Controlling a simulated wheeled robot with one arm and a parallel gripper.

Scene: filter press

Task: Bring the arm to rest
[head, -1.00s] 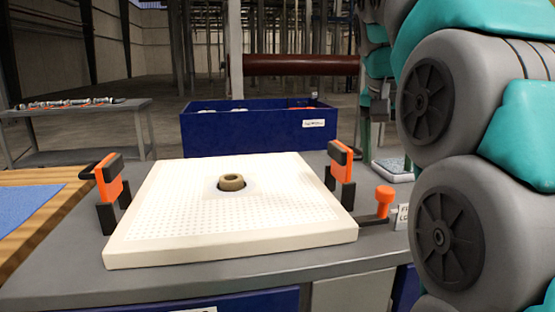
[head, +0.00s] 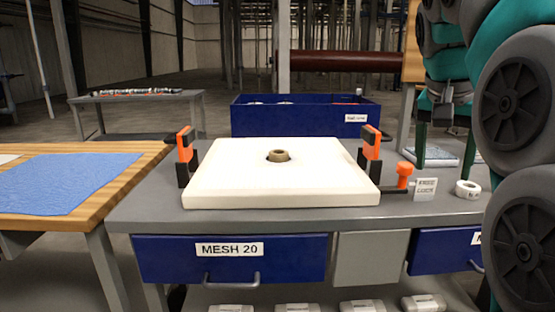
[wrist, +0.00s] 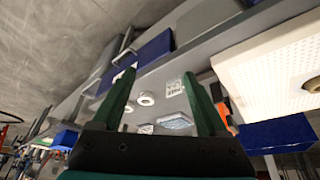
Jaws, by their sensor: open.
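My gripper (head: 445,163) hangs at the right in the head view, its two green fingers pointing down over or behind the right part of the grey worktable (head: 140,212). In the wrist view my gripper (wrist: 160,84) shows its green fingers spread apart with nothing between them. My arm fills the right side of the head view. The white filter plate (head: 230,190) lies flat on the worktable, left of my gripper, with a brown ring (head: 278,155) at its middle. The plate also shows in the wrist view (wrist: 275,75).
Orange clamps (head: 184,143) (head: 371,143) stand beside the plate. An orange knob (head: 404,170) and white ring (head: 467,188) are right of it. A blue bin (head: 290,118) stands behind. A wooden table with blue cloth (head: 70,182) is at left.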

